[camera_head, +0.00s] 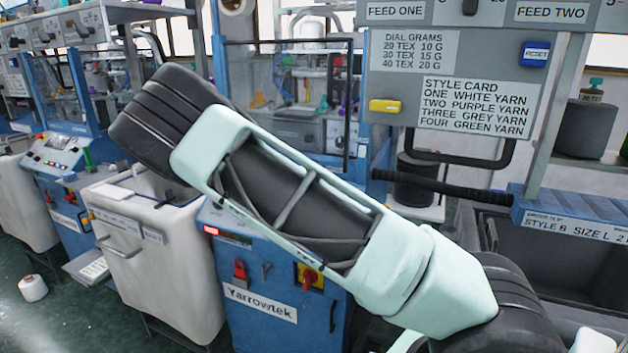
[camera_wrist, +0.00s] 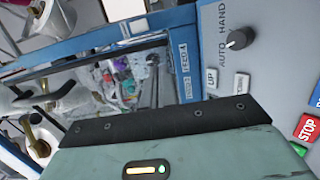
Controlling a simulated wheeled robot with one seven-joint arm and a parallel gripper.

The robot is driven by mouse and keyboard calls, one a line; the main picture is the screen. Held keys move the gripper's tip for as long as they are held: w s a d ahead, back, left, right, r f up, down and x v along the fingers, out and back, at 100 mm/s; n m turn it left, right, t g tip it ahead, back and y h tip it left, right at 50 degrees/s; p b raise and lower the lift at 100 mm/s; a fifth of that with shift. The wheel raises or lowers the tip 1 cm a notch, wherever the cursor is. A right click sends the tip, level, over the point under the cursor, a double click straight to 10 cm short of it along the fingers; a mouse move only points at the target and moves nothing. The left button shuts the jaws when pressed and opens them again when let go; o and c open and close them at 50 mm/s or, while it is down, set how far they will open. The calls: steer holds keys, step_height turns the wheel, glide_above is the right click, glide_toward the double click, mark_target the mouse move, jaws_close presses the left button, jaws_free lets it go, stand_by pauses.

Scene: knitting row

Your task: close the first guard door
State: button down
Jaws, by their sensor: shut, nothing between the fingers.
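In the wrist view a blue frame (camera_wrist: 115,45) with a clear pane runs across the upper part, beside a grey control panel (camera_wrist: 245,70). My gripper (camera_wrist: 170,122) shows there as a pale green body with a black front strip, just below the pane. It is shut and empty. I cannot tell whether it touches the frame. In the head view my arm hides the gripper.
A white bin (camera_head: 150,260) and a blue Yarrowtek cabinet (camera_head: 262,290) stand below my arm. A black bar (camera_head: 440,185) sticks out at the right, near a dark yarn cone (camera_head: 415,180). A white cone (camera_head: 33,288) lies on the floor at left.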

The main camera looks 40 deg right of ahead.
mark_target(340, 167)
steer(key=p+x, duration=0.1)
steer(key=x, duration=0.4)
steer(key=shift+d, duration=0.1)
